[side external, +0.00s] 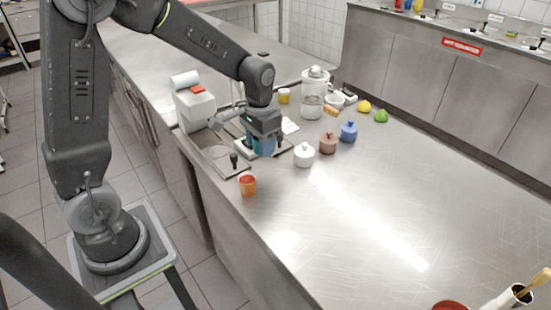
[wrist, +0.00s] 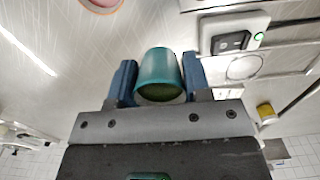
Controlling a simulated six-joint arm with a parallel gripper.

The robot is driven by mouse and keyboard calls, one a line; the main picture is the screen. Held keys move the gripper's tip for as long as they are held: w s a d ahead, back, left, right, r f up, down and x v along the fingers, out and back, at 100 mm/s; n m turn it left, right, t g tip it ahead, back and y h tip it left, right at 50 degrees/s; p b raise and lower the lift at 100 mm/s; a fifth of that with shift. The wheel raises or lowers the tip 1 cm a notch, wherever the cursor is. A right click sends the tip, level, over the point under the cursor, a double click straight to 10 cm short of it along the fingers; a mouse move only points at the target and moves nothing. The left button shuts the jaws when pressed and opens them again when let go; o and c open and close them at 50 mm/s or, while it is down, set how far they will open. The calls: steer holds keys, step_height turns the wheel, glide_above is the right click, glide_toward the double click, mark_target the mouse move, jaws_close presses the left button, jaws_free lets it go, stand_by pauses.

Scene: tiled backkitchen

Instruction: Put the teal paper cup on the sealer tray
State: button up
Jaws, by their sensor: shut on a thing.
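The teal paper cup (wrist: 159,75) is between the two blue fingers of my gripper (wrist: 158,82) in the wrist view. In the side view my gripper (side external: 263,145) points down, shut on the cup (side external: 266,146), which the fingers partly hide. The white sealer (side external: 195,108), with a roll on top and a red part, stands to the left. A flat metal tray (side external: 217,156) with a dark-handled tool lies in front of it. The cup is at the right part of this tray area. I cannot tell whether its base touches the tray.
An orange cup (side external: 248,185) stands near the front edge. White (side external: 304,154), brown (side external: 327,143) and blue (side external: 348,131) lidded pots stand to the right. The counter's right side is largely clear.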

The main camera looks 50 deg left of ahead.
steer(key=s+a+r, duration=0.3)
steer(key=a+r, duration=0.1)
steer(key=a, duration=0.2)
glide_above(218, 151)
step_height(218, 151, down, 6)
steer(key=shift+r, duration=0.25)
steer(key=shift+a+f, duration=0.1)
steer(key=shift+f, duration=1.7)
steer(key=shift+f, duration=0.25)
steer(key=o, duration=1)
steer(key=shift+o, duration=0.4)
steer(key=shift+o, duration=1.2)
